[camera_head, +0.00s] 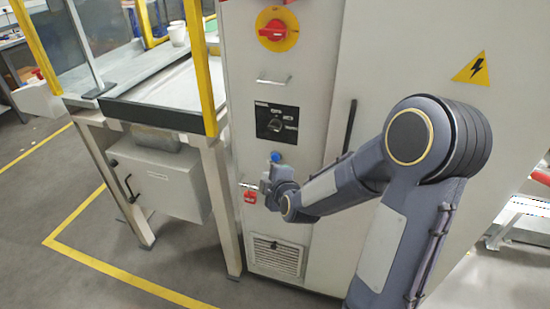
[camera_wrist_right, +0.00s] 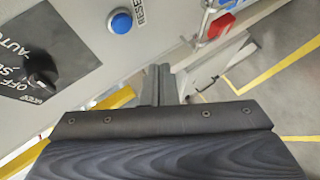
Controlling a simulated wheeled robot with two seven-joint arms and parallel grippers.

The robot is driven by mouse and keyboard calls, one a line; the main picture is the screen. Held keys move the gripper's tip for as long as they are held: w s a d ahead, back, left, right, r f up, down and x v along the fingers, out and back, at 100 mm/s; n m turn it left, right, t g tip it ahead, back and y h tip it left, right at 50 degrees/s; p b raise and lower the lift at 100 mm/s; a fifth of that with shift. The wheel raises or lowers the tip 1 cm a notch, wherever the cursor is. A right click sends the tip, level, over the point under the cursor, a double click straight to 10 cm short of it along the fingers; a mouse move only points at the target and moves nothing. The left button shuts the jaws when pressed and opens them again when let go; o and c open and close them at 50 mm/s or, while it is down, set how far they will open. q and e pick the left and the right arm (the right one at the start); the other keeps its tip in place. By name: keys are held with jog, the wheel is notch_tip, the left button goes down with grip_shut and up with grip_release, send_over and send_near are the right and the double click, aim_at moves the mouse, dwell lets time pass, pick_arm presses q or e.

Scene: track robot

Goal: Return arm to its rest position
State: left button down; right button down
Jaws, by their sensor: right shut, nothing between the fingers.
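My right arm (camera_head: 425,150) comes in from the lower right and is bent across the front of the grey cabinet (camera_head: 390,60). My right gripper (camera_head: 270,178) is shut and empty in front of the panel, just below the blue button (camera_head: 276,157). In the right wrist view the gripper fingers (camera_wrist_right: 158,82) are together. The blue button (camera_wrist_right: 121,21), labelled RESET, sits above them to the left, apart from the fingertips. My left gripper is not in view.
A black rotary switch (camera_head: 275,124) and a red-yellow switch (camera_head: 275,29) are on the cabinet, with a red padlock (camera_head: 250,196) lower down. A work table with yellow posts (camera_head: 200,70) and a grey box (camera_head: 160,180) stand left. Floor at lower left is clear.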

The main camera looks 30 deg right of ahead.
dwell(0.6)
jog(key=s+a+r+m+g+y+p, duration=0.1)
jog(key=s+a+r+m+g+y, duration=0.1)
jog(key=s, duration=0.7)
jog(key=s+a+r+m+g+y+p, duration=0.1)
jog(key=s+a+r+m+g+y, duration=0.1)
jog(key=s+a+m, duration=0.3)
jog(key=s+a+r+m+g+y+p, duration=0.1)
jog(key=s+a+r+m+g+y, duration=0.1)
jog(key=s+m, duration=0.5)
jog(key=s+a+r+g, duration=0.1)
jog(key=s+r, duration=0.1)
jog(key=s, duration=0.4)
jog(key=shift+a, duration=0.35)
